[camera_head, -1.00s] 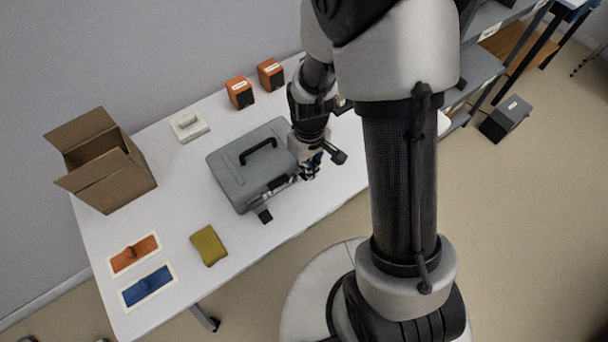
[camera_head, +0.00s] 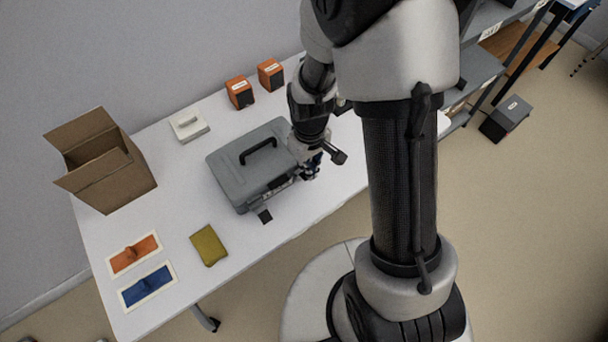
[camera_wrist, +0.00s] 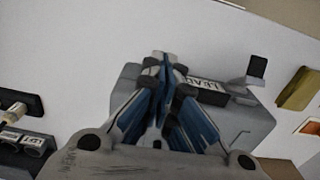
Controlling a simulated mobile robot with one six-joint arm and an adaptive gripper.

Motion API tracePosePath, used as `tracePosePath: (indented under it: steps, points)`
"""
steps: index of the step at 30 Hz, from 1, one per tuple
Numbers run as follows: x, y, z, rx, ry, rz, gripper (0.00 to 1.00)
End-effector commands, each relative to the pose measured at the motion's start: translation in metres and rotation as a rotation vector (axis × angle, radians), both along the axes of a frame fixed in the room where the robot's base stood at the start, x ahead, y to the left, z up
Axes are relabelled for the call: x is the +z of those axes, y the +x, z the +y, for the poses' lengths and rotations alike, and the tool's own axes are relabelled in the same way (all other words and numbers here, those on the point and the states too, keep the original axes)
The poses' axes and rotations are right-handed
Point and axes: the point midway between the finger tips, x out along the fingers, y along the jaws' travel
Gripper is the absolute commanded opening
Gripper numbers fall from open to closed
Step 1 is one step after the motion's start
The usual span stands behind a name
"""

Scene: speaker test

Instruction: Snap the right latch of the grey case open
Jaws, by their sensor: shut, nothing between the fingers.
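The grey case (camera_head: 228,180) lies closed on the white table, its black handle (camera_head: 258,151) on the lid. A latch (camera_head: 265,216) with a dark tab sticks out from the front, at the left; it also shows in the wrist view (camera_wrist: 258,67), beside a label (camera_wrist: 207,86). My gripper (camera_head: 310,174) is at the case's front right corner. In the wrist view its blue-sided fingers (camera_wrist: 160,66) are together and empty, in front of the case (camera_wrist: 130,82). The right latch is hidden behind my gripper, so I cannot tell its state or whether the fingers touch it.
A yellow-green cloth (camera_head: 209,245) and orange (camera_head: 134,254) and blue (camera_head: 147,288) pads lie to the left. An open cardboard box (camera_head: 115,178), a white block (camera_head: 188,125) and two orange speakers (camera_head: 240,93) (camera_head: 271,74) stand farther back. The table's front edge is close to the case.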

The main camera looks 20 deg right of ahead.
Motion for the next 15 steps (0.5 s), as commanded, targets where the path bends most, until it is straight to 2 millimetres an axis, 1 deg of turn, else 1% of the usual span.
tracePosePath:
  steps: [15]
  points:
    - [-0.0116, -0.0001, 0.0, 0.0, 0.0, 0.0, 0.0]
